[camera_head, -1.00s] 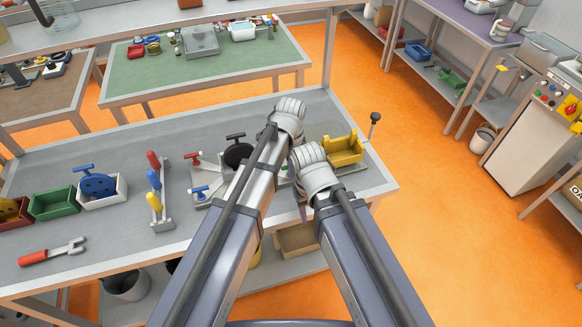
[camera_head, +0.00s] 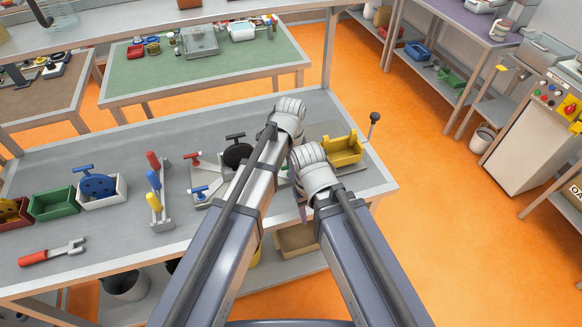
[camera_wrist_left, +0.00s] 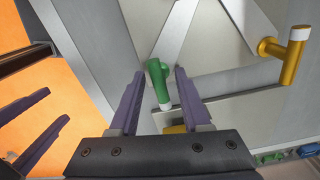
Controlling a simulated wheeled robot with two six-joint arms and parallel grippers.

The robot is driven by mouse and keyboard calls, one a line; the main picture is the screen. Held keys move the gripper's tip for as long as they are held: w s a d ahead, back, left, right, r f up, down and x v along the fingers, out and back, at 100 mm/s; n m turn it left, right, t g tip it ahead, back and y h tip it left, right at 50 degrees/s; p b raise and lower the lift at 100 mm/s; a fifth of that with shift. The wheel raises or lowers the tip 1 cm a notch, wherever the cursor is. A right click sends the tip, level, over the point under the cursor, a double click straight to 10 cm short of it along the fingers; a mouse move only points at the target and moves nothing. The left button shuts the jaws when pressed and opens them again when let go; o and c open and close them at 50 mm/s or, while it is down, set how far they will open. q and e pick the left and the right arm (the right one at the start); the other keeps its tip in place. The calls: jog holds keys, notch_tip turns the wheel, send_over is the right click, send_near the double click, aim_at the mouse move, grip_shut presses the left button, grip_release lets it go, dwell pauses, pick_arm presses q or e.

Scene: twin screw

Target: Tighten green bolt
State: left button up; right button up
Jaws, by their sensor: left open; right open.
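The green bolt (camera_wrist_left: 154,72) with its crossbar handle and one white tip shows in the left wrist view, over a light metal fixture plate (camera_wrist_left: 215,65). My left gripper (camera_wrist_left: 158,72) is open, with one purple finger on each side of the green bolt. I cannot tell whether either finger touches it. My right gripper (camera_wrist_left: 58,104) shows at the left of that view, its purple fingers apart and empty, away from the bolt.
A yellow bolt (camera_wrist_left: 292,55) stands right of the green one. The bench's right edge is close to my arms.

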pick_arm(q)
jog(key=shift+r+p, duration=3.85)
jog(key=shift+r, duration=0.1)
jog(key=shift+f, duration=0.1)
jog(key=s+a+n, duration=0.5)
jog(key=a+n, duration=0.3)
jog(key=a, duration=0.1)
jog(key=s+a+n, duration=0.6)
jog(key=a+n, duration=0.2)
jog(key=s+d+f+m+b, duration=0.1)
jog(key=s+d+f+b, duration=0.1)
jog(key=d, duration=0.3)
jog(key=s+d+f+m+y+b, duration=0.1)
jog(key=s+d+m+b, duration=0.1)
jog(key=d, duration=0.3)
jog(key=shift+s+d+f+m, duration=0.3)
jog(key=shift+s+d+f, duration=0.1)
jog(key=shift+s, duration=0.2)
